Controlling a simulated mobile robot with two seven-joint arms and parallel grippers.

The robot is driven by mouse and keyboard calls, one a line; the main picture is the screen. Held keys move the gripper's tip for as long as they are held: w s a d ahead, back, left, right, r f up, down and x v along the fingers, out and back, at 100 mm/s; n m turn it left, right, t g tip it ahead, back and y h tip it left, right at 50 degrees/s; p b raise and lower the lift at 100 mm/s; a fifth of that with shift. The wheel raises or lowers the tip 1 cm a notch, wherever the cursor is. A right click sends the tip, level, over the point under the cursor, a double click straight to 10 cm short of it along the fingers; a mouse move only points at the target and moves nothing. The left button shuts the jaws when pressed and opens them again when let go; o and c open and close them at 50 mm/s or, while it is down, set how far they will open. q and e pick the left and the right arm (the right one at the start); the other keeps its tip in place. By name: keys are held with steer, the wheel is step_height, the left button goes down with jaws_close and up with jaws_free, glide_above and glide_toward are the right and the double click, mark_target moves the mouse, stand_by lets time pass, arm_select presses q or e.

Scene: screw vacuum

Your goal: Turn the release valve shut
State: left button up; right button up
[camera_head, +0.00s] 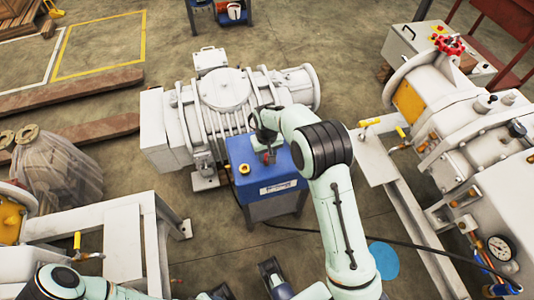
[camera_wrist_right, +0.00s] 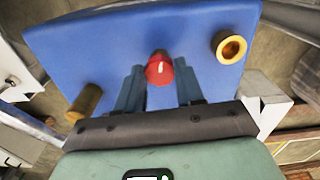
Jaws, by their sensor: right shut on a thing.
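The release valve is a small red knob with a pale pointer mark (camera_wrist_right: 160,68), on the blue face of a box (camera_wrist_right: 110,45). In the head view, the blue box (camera_head: 262,178) stands in front of a large white pump, and the red knob (camera_head: 267,157) is partly covered by my right gripper (camera_head: 266,142). In the right wrist view, my right gripper (camera_wrist_right: 160,88) has one finger on each side of the knob and is shut on it. My left gripper (camera_head: 245,284) is at the bottom edge, partly cut off, its two dark fingers apart with floor between them.
A brass fitting (camera_wrist_right: 229,46) and a brass plug (camera_wrist_right: 85,103) stick out beside the knob. The white pump (camera_head: 225,110) is behind the box. A white machine with a gauge (camera_head: 500,247) stands at right. A dark cable runs across the floor to the right.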

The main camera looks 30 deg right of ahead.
steer(key=m+p, duration=0.2)
steer(key=m, duration=0.3)
steer(key=shift+r, duration=0.1)
steer(key=m+p, duration=0.2)
steer(key=m, duration=0.3)
steer(key=shift+m+p, duration=0.3)
steer(key=shift+m, duration=0.1)
arm_select(q)
step_height(320, 180, up, 6)
steer(key=p, duration=0.2)
steer(key=shift+s+g, duration=0.4)
arm_select(e)
steer(key=m, duration=0.4)
steer(key=shift+w+m, duration=0.1)
steer(key=shift+m, duration=0.3)
arm_select(q)
steer(key=shift+r, duration=0.15)
arm_select(e)
steer(key=shift+m, duration=0.3)
steer(key=o, duration=1.1)
steer(key=shift+c, duration=0.2)
arm_select(q)
steer(key=shift+w+r+p, duration=0.25)
steer(key=shift+r+p, duration=0.45)
steer(key=shift+p, duration=0.1)
arm_select(e)
step_height(320, 180, up, 13)
steer(key=shift+r, duration=0.15)
